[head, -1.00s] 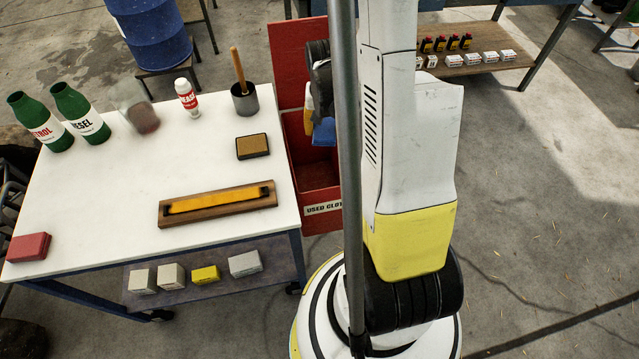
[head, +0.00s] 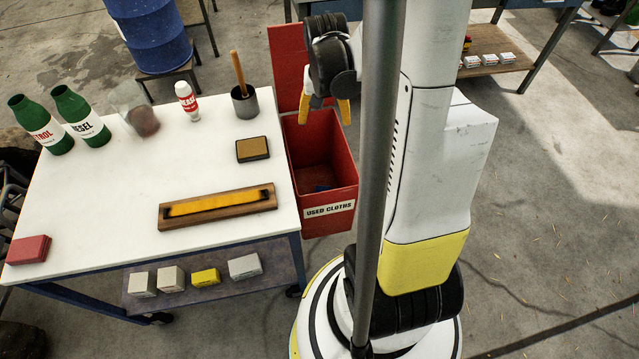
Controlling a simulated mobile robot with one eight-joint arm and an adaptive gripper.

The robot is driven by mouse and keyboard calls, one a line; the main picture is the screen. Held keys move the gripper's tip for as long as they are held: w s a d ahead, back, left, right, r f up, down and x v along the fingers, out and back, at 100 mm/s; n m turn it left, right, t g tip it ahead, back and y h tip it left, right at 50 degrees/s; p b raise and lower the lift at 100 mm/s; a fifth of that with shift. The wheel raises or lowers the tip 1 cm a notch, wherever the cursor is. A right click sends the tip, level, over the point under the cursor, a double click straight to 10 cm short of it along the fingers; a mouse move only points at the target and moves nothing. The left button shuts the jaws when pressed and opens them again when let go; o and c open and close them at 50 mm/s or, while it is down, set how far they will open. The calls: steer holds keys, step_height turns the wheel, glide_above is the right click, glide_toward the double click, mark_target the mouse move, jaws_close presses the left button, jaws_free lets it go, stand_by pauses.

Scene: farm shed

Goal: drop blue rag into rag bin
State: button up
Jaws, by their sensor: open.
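The rag bin (head: 344,196) is a red open box labelled "USED CLOTHS", with its red lid (head: 286,62) standing up at the back. It stands on the floor against the right side of the white table. A small patch of the blue rag (head: 322,188) shows low inside the bin, near its front wall; the rest is hidden by that wall. My gripper (head: 327,117) is above the bin opening, with its two yellow fingers apart and pointing down. Nothing shows between the fingers.
The white table (head: 110,200) holds green bottles (head: 45,125), a grease tube (head: 187,100), a grey cup (head: 244,102) with a wooden handle, a brown block (head: 252,148) and a red block (head: 28,249). A blue drum (head: 152,35) stands behind.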

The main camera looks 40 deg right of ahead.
steer(key=r, duration=0.5)
steer(key=shift+s+a+r, duration=0.25)
steer(key=shift+a+r, duration=0.05)
steer(key=shift+r, duration=0.05)
steer(key=s+a+r+n+t, duration=0.1)
steer(key=a+r+n+t, duration=0.1)
steer(key=a, duration=0.6)
steer(key=s+a+r+n+t, duration=0.2)
steer(key=a+r+n, duration=0.1)
steer(key=a, duration=0.5)
steer(key=s+a+r+n+t+y, duration=0.1)
steer(key=a+r+n+t, duration=0.1)
steer(key=a, duration=0.6)
steer(key=shift+s+r+n, duration=0.15)
steer(key=shift+r+n, duration=0.65)
steer(key=shift+n, duration=0.4)
steer(key=shift+a, duration=0.15)
